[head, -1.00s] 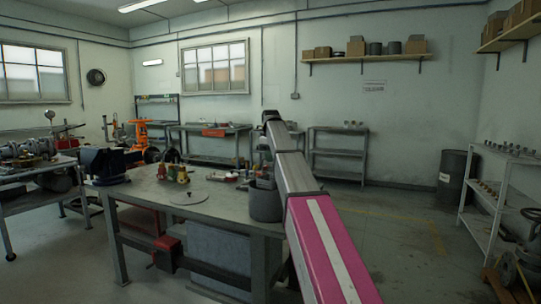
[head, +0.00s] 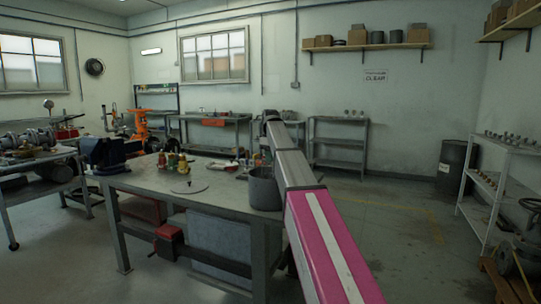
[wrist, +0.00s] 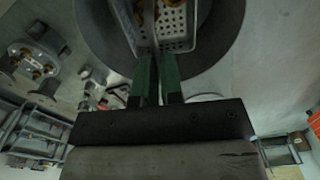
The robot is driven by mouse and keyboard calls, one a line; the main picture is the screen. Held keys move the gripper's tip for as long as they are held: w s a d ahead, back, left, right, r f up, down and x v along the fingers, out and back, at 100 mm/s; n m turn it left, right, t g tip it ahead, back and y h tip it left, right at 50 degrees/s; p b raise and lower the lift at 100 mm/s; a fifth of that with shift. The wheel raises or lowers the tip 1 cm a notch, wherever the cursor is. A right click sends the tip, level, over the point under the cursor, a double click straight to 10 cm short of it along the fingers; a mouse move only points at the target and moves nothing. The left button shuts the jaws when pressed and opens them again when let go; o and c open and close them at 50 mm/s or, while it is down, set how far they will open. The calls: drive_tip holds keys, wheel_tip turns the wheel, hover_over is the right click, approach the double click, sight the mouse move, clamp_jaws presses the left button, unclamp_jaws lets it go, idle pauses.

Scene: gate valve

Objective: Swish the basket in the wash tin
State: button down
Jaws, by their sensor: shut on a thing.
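The wash tin (head: 264,190) is a grey round pot near the right end of the workbench. In the wrist view its dark round wall (wrist: 97,35) surrounds the basket's outline. The basket (wrist: 176,22) is pale metal with a perforated floor, and brownish parts lie in it. My gripper (wrist: 157,62), with green fingers, is shut on the basket's thin upright handle. How deep the basket sits in the tin I cannot tell. In the head view my arm hides the gripper, and the basket cannot be made out.
In the wrist view, metal fittings (wrist: 35,50) lie left of the tin. Open floor lies right of the bench.

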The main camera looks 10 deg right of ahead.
drive_tip(key=shift+f, duration=3.45)
drive_tip(key=shift+r, duration=0.8)
idle(3.5)
